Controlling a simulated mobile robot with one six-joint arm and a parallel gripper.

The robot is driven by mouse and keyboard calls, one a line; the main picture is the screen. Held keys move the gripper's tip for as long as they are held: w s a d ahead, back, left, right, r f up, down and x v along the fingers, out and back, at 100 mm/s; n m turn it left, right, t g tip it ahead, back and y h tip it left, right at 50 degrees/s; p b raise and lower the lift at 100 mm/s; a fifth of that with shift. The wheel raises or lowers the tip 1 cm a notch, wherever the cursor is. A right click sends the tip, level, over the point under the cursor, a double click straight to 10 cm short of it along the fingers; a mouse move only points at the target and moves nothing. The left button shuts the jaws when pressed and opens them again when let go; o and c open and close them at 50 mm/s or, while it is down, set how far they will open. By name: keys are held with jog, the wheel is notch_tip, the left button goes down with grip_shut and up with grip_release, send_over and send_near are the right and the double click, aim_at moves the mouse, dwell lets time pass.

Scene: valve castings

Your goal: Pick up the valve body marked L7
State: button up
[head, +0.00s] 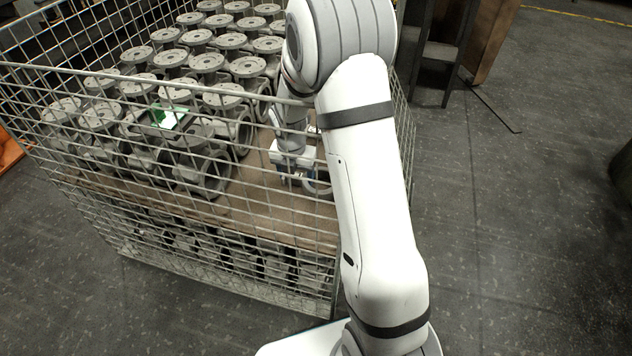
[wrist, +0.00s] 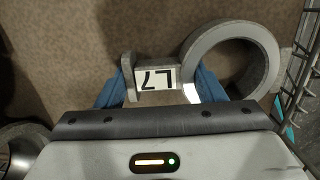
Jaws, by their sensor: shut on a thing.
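The valve body marked L7 (wrist: 157,78) is a grey casting with a large ring at its right end and a flange plate at its left in the wrist view. Its white label reads L7, upside down in that view.
A wire mesh cage (head: 262,228) surrounds the castings, its near and right walls close to my arm. Several rows of other grey castings (head: 208,62) stand to the left on a brown board (head: 262,205). A green-and-white patch (head: 166,118) shows among them. Bare board lies around my gripper.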

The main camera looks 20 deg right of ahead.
grip_shut()
jog(key=shift+w+r, duration=0.1)
